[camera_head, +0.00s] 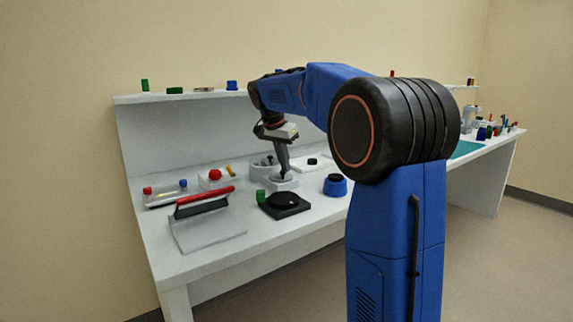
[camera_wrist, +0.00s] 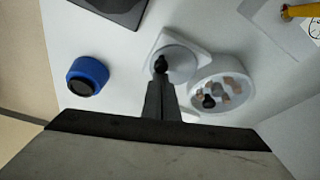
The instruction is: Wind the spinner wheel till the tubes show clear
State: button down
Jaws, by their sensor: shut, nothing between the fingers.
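The spinner is a pale housing with a round bowl (camera_wrist: 240,97) and a wheel (camera_wrist: 183,58) beside it. In the wrist view the bowl holds several brownish patches, likely the tubes, and a dark knob. Whether they are clear cannot be told. The wheel bears a small black knob (camera_wrist: 161,63). My gripper (camera_wrist: 160,84) is shut and empty, its fingertips at or right beside this knob; contact cannot be told. In the head view my gripper (camera_head: 283,172) reaches down onto the wheel's pale base (camera_head: 287,185), with the bowl (camera_head: 262,161) just behind left.
A blue jar (camera_head: 335,186) stands right of the wheel. A black-based dish (camera_head: 285,204) and green cap (camera_head: 260,196) lie in front. A red-handled grey piece (camera_head: 205,225), red knob (camera_head: 214,174) and capped rack (camera_head: 166,193) sit left. A shelf (camera_head: 180,96) runs behind.

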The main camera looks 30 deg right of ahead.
jog(key=m, duration=0.2)
jog(key=a+m+g, duration=0.1)
jog(key=m, duration=0.1)
jog(key=shift+m+g, duration=0.3)
jog(key=shift+m, duration=0.1)
jog(key=m, duration=0.1)
jog(key=m+g, duration=0.1)
jog(key=m, duration=0.2)
jog(key=shift+w+a, duration=0.25)
jog(key=shift+a, duration=0.1)
jog(key=shift+w+a, duration=0.1)
